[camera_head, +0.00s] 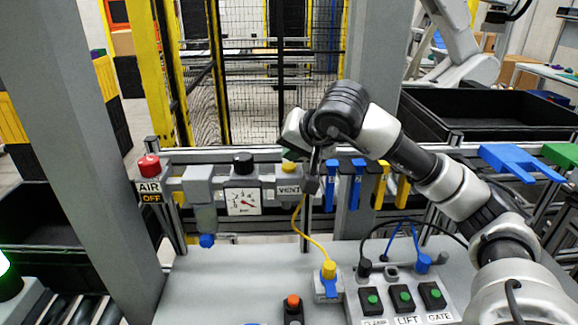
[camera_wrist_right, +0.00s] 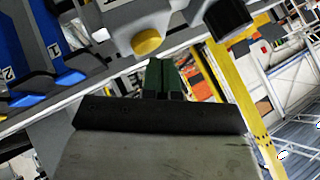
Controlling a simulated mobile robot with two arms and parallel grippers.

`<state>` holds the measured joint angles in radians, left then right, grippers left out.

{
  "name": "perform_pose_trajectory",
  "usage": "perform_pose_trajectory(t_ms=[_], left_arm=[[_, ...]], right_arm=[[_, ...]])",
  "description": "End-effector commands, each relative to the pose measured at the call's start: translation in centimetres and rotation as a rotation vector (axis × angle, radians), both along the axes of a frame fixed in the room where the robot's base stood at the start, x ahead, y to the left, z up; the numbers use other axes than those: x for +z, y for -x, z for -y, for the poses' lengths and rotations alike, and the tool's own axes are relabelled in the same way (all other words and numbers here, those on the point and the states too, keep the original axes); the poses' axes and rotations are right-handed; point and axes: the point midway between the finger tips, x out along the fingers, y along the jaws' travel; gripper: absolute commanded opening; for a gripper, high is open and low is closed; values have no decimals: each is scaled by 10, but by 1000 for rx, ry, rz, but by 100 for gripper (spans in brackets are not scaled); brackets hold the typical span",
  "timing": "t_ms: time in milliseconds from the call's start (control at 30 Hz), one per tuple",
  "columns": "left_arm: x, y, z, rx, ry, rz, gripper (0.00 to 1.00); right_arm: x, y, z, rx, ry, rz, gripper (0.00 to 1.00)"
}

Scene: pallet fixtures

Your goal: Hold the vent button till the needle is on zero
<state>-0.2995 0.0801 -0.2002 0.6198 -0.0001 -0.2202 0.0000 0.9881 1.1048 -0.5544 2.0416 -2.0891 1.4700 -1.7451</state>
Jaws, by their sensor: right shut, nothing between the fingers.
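The yellow vent button (camera_head: 289,167) sits on top of a grey block with a VENT label (camera_head: 289,190). Left of it is a white dial gauge (camera_head: 243,201) with a red needle; its exact reading is too small to tell. My right gripper (camera_head: 288,154) is shut and empty, with its dark green fingertips just above the button in the head view. In the right wrist view the shut fingertips (camera_wrist_right: 160,64) point toward the yellow button (camera_wrist_right: 148,42), close by it. I cannot tell whether they touch it. My left gripper is not in view.
A red knob (camera_head: 149,165) tops the AIR OFF unit at the left; a black knob (camera_head: 243,162) is above the gauge. Blue and yellow hooks (camera_head: 357,184) hang to the right. A yellow cable (camera_head: 312,240) runs down to the bench. A button box (camera_head: 402,299) stands at lower right.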

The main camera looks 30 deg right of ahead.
Motion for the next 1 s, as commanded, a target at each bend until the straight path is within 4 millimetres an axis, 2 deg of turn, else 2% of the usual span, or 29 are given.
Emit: perform_pose_trajectory(t_ms=[1000], left_arm=[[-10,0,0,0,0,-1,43]], right_arm=[[-10,0,0,0,0,-1,0]])
